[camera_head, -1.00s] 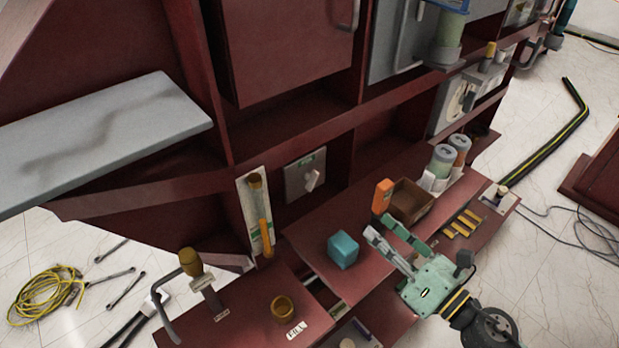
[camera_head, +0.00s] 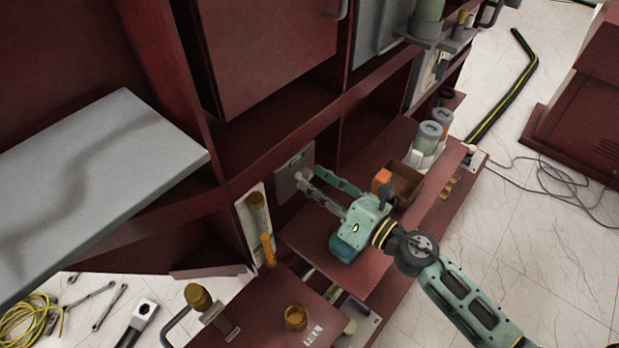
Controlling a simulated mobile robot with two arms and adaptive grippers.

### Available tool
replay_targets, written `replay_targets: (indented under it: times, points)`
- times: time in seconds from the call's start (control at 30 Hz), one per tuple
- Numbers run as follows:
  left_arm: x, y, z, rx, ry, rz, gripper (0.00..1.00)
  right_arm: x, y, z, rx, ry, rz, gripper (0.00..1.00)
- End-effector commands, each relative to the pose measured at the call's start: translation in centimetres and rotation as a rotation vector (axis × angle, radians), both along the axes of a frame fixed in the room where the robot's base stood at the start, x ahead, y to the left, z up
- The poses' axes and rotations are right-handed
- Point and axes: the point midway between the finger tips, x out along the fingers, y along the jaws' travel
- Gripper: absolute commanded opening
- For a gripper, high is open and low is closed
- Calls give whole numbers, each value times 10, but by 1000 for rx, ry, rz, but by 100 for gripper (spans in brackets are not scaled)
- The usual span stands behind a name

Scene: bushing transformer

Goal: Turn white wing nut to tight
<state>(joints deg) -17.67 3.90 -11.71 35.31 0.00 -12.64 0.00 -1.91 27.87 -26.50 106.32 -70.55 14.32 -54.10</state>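The white wing nut (camera_head: 301,177) is on the grey square panel (camera_head: 286,183), which stands at the back of the red bench. The nut is small here and partly hidden by my gripper's fingertip. My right gripper (camera_head: 309,177) comes in from the lower right, its two fingers apart and pointing at the panel. One fingertip overlaps the nut in the picture; I cannot tell whether it touches. My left gripper is not in view.
A teal block (camera_head: 344,247) lies under my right gripper. An orange block (camera_head: 381,180) and a brown open box (camera_head: 405,182) stand to its right. A red shelf edge runs above.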

Motion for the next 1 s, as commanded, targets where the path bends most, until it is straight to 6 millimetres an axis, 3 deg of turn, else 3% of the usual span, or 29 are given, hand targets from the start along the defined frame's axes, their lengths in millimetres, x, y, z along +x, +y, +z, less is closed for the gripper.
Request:
replay_targets:
  times: [0.43, 0.7, 1.0]
  points:
    - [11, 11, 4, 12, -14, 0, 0, 10, 11, 0, 0, 0, 1, 23]
    - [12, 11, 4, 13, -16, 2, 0, 10, 10, -1, -1, 1, 0, 0]
    - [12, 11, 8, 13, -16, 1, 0, 11, 9, 0, 26, 30, -3, 0]
